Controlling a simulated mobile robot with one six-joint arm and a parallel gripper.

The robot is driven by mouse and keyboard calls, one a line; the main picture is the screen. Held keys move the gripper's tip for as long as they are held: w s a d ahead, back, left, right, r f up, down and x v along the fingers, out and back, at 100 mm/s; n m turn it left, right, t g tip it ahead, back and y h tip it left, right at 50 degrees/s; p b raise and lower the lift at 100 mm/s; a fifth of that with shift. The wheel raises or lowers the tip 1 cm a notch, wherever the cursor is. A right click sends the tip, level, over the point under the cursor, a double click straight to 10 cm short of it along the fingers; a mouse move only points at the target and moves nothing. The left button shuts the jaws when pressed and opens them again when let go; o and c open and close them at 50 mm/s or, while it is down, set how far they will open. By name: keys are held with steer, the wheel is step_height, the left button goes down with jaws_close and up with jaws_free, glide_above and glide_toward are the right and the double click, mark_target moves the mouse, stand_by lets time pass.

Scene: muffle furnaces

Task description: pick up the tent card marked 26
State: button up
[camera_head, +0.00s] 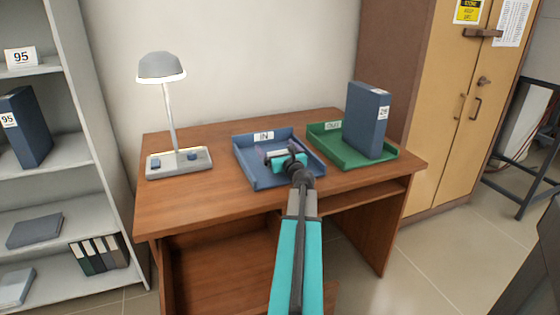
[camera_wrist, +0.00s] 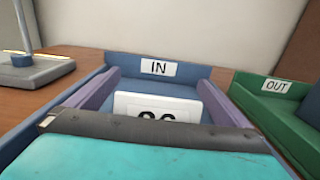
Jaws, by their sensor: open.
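A white tent card (camera_wrist: 155,106) stands in the blue IN tray (camera_wrist: 190,75). In the wrist view only the tops of its black digits show, consistent with 26, and my gripper body hides the rest. My gripper (camera_wrist: 158,88) is open, with one purple finger on each side of the card and no visible contact. In the head view my gripper (camera_head: 284,154) is over the blue IN tray (camera_head: 245,167), and I cannot make out the card there.
The green OUT tray (camera_head: 325,141) stands right of the blue tray and holds an upright blue binder (camera_head: 364,122) labelled 26. A desk lamp (camera_head: 168,115) stands at the desk's left. Bare desk (camera_head: 200,200) lies in front. A shelf card (camera_head: 20,58) reads 95.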

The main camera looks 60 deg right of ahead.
steer(key=c, duration=1.1)
steer(key=shift+r, duration=0.15)
steer(key=shift+r+p, duration=0.6)
steer(key=shift+r, duration=0.85)
steer(key=shift+s+a+r, duration=0.1)
steer(key=shift+s+r, duration=0.1)
steer(key=shift+r, duration=0.05)
steer(key=v, duration=0.8)
steer(key=d+b+v, duration=0.1)
steer(key=v, duration=0.4)
steer(key=shift+s+r, duration=0.4)
steer(key=b, duration=0.5)
steer(key=shift+s+a, duration=0.2)
steer(key=shift+s, duration=0.1)
